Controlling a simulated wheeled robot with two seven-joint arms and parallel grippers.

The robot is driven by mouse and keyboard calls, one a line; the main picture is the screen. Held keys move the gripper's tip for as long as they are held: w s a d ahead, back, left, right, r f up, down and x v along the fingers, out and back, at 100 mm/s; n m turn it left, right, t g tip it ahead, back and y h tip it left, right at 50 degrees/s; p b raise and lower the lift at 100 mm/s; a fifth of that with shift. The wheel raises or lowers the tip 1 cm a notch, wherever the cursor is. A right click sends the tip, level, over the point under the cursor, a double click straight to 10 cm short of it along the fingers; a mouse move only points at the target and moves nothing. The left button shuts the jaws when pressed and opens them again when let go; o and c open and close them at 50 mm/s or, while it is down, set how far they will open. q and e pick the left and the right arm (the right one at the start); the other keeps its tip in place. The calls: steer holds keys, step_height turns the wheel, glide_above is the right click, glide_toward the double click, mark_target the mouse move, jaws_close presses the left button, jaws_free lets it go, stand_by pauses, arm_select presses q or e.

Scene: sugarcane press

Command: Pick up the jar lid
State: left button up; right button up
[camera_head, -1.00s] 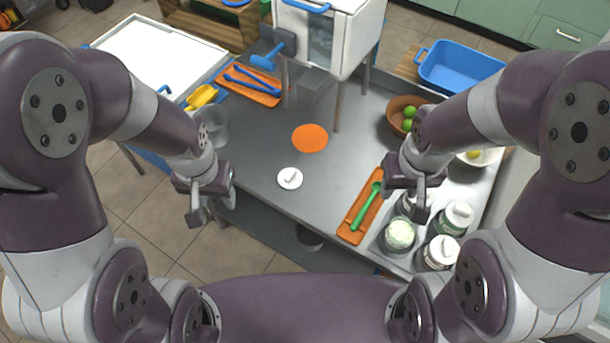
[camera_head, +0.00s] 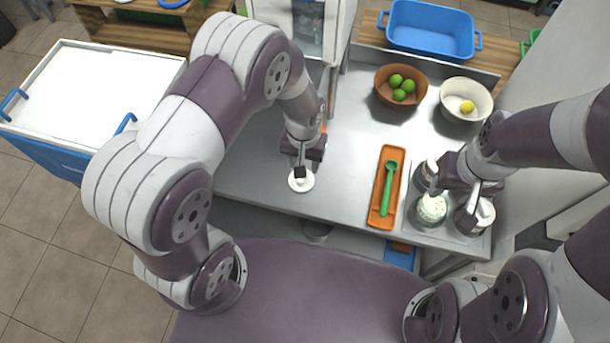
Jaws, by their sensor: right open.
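The jar lid (camera_head: 301,182) is a white disc with a small raised handle, lying on the grey table near its front edge. My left gripper (camera_head: 301,171) points down right over the lid and partly covers it. I cannot tell whether its fingers touch the handle or how far apart they are. An open jar (camera_head: 431,210) with pale green-white contents stands at the front right of the table. My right gripper (camera_head: 475,194) is open above the jars to the right of it and hides part of them.
An orange tray (camera_head: 376,216) with a green spoon (camera_head: 387,188) lies between lid and jars. A brown bowl (camera_head: 382,92) of limes and a white bowl (camera_head: 482,94) with a lemon stand behind. A blue bin (camera_head: 430,38) is at the back.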

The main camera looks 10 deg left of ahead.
arm_select(q)
steer(key=f, duration=0.4)
steer(key=a+f+p, duration=0.1)
steer(key=f, duration=0.1)
steer(key=shift+w+f, duration=0.1)
steer(key=shift+f, duration=0.2)
steer(key=shift+w+d+f, duration=0.1)
steer(key=shift+f, duration=0.2)
jaws_close()
